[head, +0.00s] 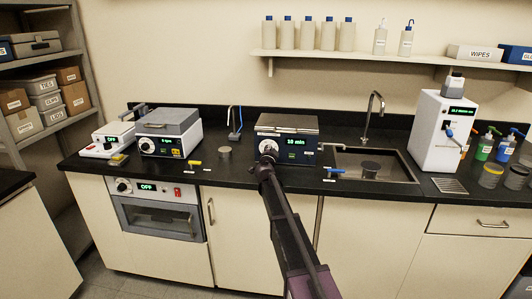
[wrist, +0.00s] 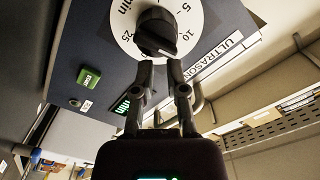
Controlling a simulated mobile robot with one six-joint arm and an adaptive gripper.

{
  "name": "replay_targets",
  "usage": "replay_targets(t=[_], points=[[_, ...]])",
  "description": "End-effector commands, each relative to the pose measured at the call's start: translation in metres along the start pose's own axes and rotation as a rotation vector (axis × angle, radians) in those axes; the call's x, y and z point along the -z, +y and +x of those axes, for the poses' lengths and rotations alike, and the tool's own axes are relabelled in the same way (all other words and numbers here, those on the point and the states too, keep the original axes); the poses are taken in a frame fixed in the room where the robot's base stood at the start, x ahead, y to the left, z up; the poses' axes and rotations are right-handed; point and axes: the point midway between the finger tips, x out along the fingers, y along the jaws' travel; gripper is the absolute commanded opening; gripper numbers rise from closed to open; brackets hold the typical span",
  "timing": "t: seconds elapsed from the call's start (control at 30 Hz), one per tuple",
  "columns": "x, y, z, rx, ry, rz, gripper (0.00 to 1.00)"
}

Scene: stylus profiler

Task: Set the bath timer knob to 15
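The ultrasonic bath (head: 287,140) is a dark-fronted box with a metal top on the counter. Its green display (head: 296,141) reads 10 min. In the wrist view its black timer knob (wrist: 157,30) sits on a white dial (wrist: 124,22) with 5, 10, 25 and "min" visible; other marks are hidden or cut off. My gripper (head: 268,152) is at the left of the bath's front. In the wrist view the gripper (wrist: 159,64) has its two fingers apart, with the tips at the knob's lower edge. I cannot tell whether they touch it.
A green button (wrist: 89,76) is on the bath's panel near the dial. The sink (head: 372,165) is right of the bath, with a blue-handled item (head: 333,170) in front. A yellow-handled item (head: 195,163) lies left on the counter. A wall shelf (head: 370,57) with bottles hangs above.

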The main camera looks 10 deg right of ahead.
Motion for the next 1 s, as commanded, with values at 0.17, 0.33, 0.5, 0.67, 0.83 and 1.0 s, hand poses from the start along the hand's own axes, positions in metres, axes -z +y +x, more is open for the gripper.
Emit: replay_targets(t=[0.17,0.33,0.5,0.67,0.83,1.0], points=[[-0.0002,0.0000,-0.0001,0.000,0.000,0.000,0.17],[-0.0004,-0.0007,0.0000,0.000,0.000,-0.016,0.17],[-0.0008,-0.0033,0.0000,0.000,0.000,-0.105,0.17],[-0.0016,-0.0063,-0.0001,0.000,0.001,-0.225,0.17],[-0.0023,-0.0078,-0.0002,0.000,0.001,-0.302,0.17],[-0.0024,-0.0078,-0.0003,0.000,0.001,-0.310,0.17]])
